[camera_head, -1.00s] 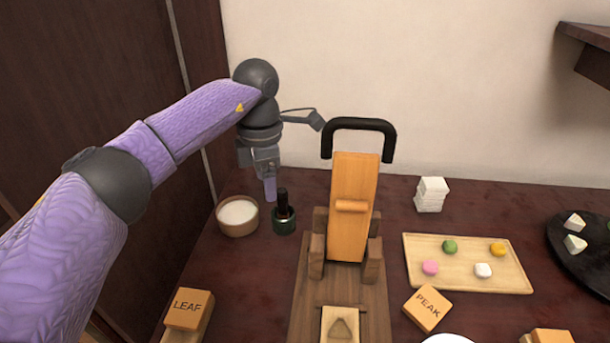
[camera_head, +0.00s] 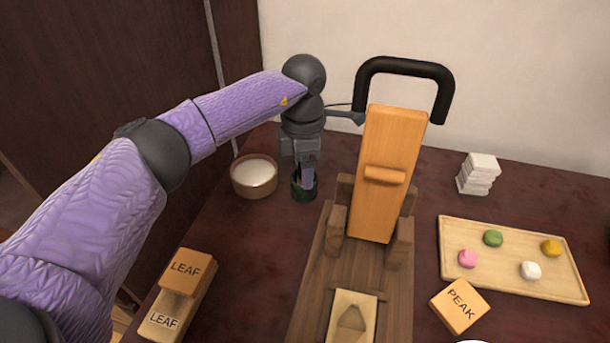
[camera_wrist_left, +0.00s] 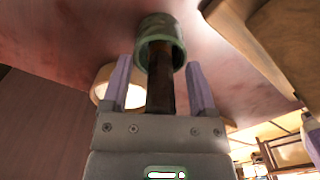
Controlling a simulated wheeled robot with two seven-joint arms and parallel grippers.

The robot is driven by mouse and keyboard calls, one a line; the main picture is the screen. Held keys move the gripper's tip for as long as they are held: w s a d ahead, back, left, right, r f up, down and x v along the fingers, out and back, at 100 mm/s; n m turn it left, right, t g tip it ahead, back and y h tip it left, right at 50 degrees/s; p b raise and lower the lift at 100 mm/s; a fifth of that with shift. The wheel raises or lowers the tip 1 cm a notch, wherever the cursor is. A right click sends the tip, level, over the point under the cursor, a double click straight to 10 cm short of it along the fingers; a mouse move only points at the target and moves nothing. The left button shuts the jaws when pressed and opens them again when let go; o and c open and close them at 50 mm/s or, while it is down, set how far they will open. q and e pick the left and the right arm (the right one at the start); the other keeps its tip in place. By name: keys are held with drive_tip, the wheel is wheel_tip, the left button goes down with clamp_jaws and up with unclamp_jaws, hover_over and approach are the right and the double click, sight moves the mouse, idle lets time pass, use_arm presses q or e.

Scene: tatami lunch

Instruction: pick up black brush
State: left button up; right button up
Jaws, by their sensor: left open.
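The black brush (camera_wrist_left: 160,80) stands in a dark green cup (camera_wrist_left: 160,27), its dark handle pointing towards my left wrist. In the head view the cup (camera_head: 298,191) shows just below my left gripper (camera_head: 307,180), and the gripper mostly hides the brush. In the left wrist view the two purple fingers of my left gripper (camera_wrist_left: 160,85) are apart, one on each side of the brush handle. I see clear space between each finger and the handle. My right gripper is not in view.
A bowl of white powder (camera_head: 254,177) stands just left of the cup. A wooden press (camera_head: 385,180) with a black handle (camera_head: 407,68) stands close on the right. LEAF blocks (camera_head: 182,272), a PEAK block (camera_head: 459,306) and a sweets tray (camera_head: 505,280) lie nearer the front and right.

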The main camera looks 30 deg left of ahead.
use_arm(q)
drive_tip(key=c, duration=0.9)
clamp_jaws()
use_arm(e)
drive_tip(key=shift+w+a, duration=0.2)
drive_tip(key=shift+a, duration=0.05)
use_arm(q)
wheel_tip(320, 180, up, 9)
drive_tip(key=p, duration=0.4)
drive_tip(key=shift+r, duration=0.55)
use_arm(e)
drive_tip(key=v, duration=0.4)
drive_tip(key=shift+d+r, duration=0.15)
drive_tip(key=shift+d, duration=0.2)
